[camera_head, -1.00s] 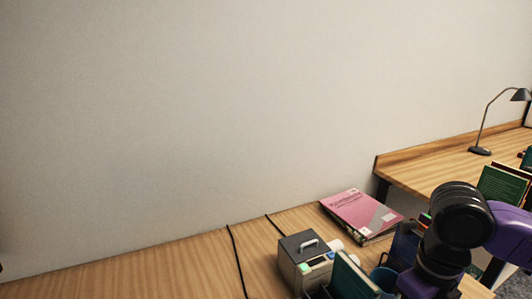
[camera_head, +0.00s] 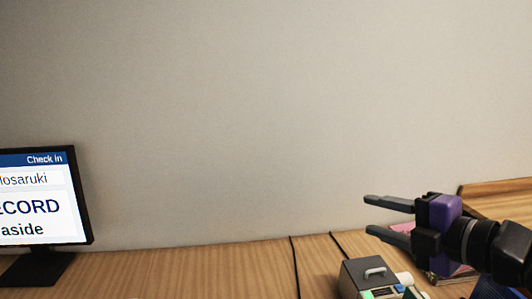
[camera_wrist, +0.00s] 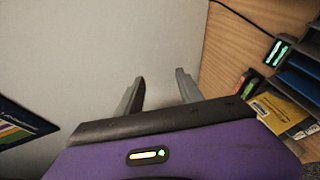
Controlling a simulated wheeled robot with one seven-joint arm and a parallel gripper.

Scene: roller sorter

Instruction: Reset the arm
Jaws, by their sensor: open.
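My gripper (camera_head: 368,214) is raised at the right in the head view, above the wooden desk. Its two grey fingers point left and stand apart, with nothing between them. In the wrist view my gripper (camera_wrist: 160,88) also shows open and empty, its fingers in front of the pale wall. My purple wrist housing fills the lower part of that view.
A monitor (camera_head: 40,200) reading "Check in" stands at the left of the desk (camera_head: 190,275). A grey device with a handle (camera_head: 375,275) sits below my gripper. A pink book (camera_head: 402,230) lies partly hidden behind my gripper. Dark trays (camera_wrist: 298,80) show at the wrist view's right.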

